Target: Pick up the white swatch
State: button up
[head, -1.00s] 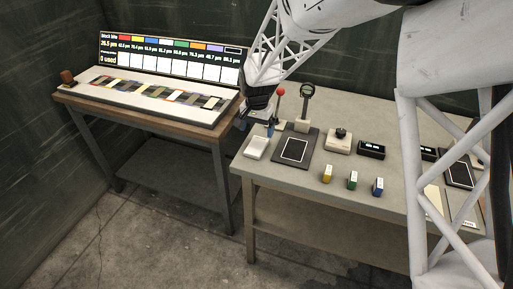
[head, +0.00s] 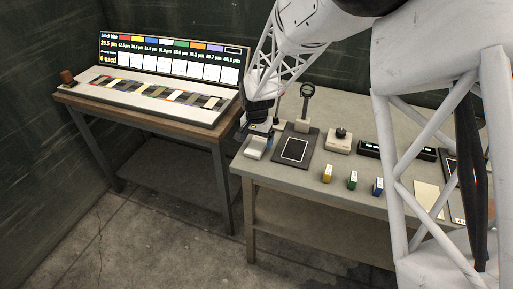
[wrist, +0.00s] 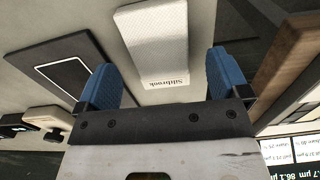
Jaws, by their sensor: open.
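A white textured block (head: 256,147), the likely white swatch, lies at the left front corner of the grey table. In the wrist view the white block (wrist: 158,42) shows its woven face and dark lettering at its near end. My gripper (head: 257,130) is just above and behind it in the head view. In the wrist view my gripper (wrist: 163,78) is open, with a blue fingertip on each side of the block's near end. The fingers look apart from the block, and nothing is held. The exact height of the gap cannot be told.
A dark pad with a white-outlined square (head: 294,149) lies right of the block, with a magnifier stand (head: 305,105) behind it. Yellow, green and blue small blocks (head: 352,180) stand along the front. A wooden bench (head: 75,98) with a sample board and display stands left.

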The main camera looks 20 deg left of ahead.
jog(key=shift+f, duration=1.2)
jog(key=shift+c, duration=0.2)
jog(key=c, duration=1)
jog(key=shift+r, duration=0.1)
jog(key=shift+r, duration=0.75)
notch_tip(320, 180, up, 2)
jog(key=s+d, duration=0.3)
jog(key=s, duration=0.1)
jog(key=s+d+r, duration=0.1)
jog(key=s+d, duration=0.2)
jog(key=s, duration=0.1)
jog(key=s+d, duration=0.3)
jog(key=s, duration=0.2)
jog(key=shift+s+r, duration=0.1)
jog(key=shift+r, duration=0.05)
